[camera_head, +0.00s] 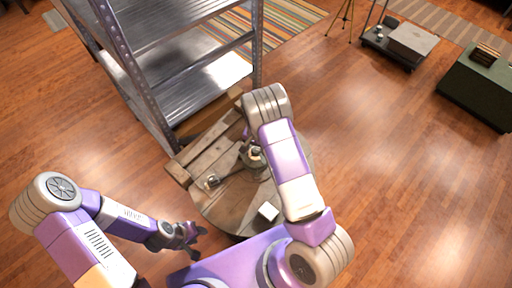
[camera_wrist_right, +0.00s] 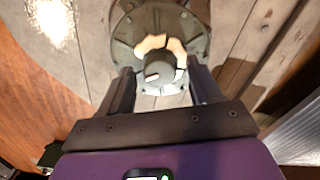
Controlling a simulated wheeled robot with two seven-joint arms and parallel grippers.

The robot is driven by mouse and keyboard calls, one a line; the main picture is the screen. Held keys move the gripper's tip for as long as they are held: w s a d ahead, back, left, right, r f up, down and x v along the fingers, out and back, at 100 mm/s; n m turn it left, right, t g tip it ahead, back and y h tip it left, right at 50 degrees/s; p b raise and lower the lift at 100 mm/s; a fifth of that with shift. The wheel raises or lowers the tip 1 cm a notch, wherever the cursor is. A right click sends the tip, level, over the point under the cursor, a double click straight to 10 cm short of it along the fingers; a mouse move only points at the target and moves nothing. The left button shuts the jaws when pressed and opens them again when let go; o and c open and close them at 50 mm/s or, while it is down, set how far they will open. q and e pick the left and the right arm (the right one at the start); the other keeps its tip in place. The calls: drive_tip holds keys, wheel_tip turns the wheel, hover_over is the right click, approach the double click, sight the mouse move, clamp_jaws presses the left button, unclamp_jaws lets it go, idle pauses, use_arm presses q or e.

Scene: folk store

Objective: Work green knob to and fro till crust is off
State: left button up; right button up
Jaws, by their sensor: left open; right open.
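In the right wrist view, a dark grey-green knob (camera_wrist_right: 158,68) stands on a round flange (camera_wrist_right: 125,30) with bolts. Cream-coloured patches of crust (camera_wrist_right: 150,44) cling around its upper edge and right side. My right gripper (camera_wrist_right: 163,90) is open, its fingers on either side of the knob's near part; whether they touch it I cannot tell. In the head view my right gripper (camera_head: 250,158) is over the round wooden table (camera_head: 225,208), and the arm partly hides the knob there. My left gripper (camera_head: 190,236) is open and empty, beside the table's lower left edge.
A metal shelf (camera_head: 190,75) stands close behind the table. A low dark cart (camera_head: 400,42) and green chest (camera_head: 480,85) are far right. Floor on the right is clear.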

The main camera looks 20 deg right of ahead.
sight(256, 149)
drive_tip(key=shift+r, duration=0.15)
wheel_tip(256, 149, up, 7)
drive_tip(key=shift+r, duration=0.15)
idle(0.4)
